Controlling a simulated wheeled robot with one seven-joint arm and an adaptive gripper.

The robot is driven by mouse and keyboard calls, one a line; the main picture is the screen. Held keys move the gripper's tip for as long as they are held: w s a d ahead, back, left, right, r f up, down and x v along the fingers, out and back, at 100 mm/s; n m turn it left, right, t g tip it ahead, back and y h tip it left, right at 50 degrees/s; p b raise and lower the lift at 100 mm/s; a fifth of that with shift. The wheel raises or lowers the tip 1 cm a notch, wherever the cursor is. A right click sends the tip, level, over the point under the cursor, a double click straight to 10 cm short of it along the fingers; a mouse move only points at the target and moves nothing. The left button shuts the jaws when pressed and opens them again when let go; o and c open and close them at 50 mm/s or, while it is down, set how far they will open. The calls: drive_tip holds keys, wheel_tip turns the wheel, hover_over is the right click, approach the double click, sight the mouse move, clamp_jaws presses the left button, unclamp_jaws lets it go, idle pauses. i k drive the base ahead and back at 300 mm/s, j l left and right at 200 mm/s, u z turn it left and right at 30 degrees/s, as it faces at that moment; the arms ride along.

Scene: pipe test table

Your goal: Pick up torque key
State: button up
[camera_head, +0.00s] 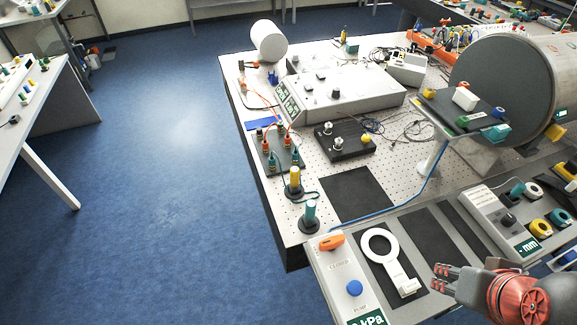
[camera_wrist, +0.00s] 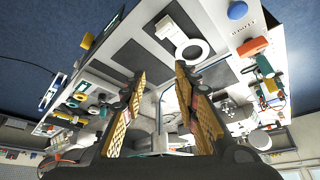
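The white piece with a ring at one end and a short handle, which I take to be the torque key (camera_head: 402,278), lies flat on a dark rectangular pad (camera_head: 372,270) near the table's front edge. In the wrist view its white ring (camera_wrist: 180,38) shows beyond my fingertips, upper right of centre. My gripper (camera_head: 440,278) is just right of the key's handle in the head view, apart from it. In the wrist view my gripper (camera_wrist: 160,72) has its two fingers spread with nothing between them.
Left of the key are an orange handle (camera_head: 331,242) and a blue button (camera_head: 354,288) on a panel. A teal-topped post (camera_head: 310,213) stands behind. Right are a grey box (camera_head: 500,220) and a large cylinder (camera_head: 500,80). Bare dark pads (camera_head: 440,243) lie between.

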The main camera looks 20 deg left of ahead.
sight(294, 188)
drive_tip(key=k+j+z, duration=0.1)
drive_tip(key=j+z, duration=0.35)
drive_tip(key=j, duration=0.55)
drive_tip(key=i+j+z, duration=0.1)
drive_tip(key=j+z, duration=0.15)
drive_tip(key=j, duration=0.25)
drive_tip(key=j+z, duration=0.2)
drive_tip(key=j, duration=0.3)
drive_tip(key=i, duration=0.05)
